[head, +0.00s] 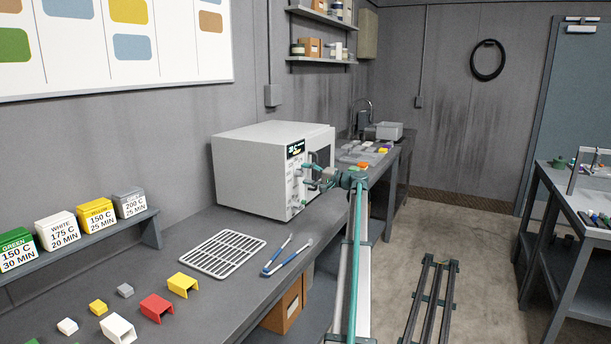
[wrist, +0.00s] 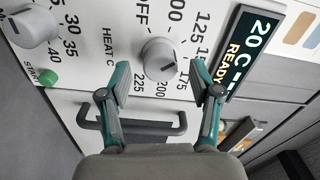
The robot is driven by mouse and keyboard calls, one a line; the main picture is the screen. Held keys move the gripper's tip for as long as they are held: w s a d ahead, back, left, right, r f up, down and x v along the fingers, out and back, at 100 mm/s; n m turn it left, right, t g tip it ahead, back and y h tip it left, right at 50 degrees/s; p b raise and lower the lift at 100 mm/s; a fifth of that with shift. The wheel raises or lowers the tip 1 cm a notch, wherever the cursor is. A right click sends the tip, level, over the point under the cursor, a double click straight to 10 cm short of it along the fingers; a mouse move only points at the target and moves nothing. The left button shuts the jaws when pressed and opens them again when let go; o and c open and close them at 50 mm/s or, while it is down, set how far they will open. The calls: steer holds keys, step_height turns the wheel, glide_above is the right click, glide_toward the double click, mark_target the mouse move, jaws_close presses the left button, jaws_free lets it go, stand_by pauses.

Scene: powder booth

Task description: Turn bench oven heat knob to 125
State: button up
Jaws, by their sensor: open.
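The white bench oven (head: 262,170) stands on the bench against the wall, its control panel facing my arm. In the wrist view the round grey heat knob (wrist: 159,58) sits on the panel, ringed by OFF, 100, 125, 150, 175, 200 and 225. In the head view my gripper (head: 318,178) is at the oven's front, partly hiding the panel.
The dark display (wrist: 250,52) reads 20 C READY, close to the right finger. A second knob (wrist: 34,27) and a green START button (wrist: 48,77) lie left. A dark door handle (wrist: 132,127) runs below. A wire rack (head: 222,253) and coloured parts lie on the bench.

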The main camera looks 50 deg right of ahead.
steer(key=s+d, duration=0.1)
steer(key=s, duration=0.9)
steer(key=shift+s+d, duration=0.35)
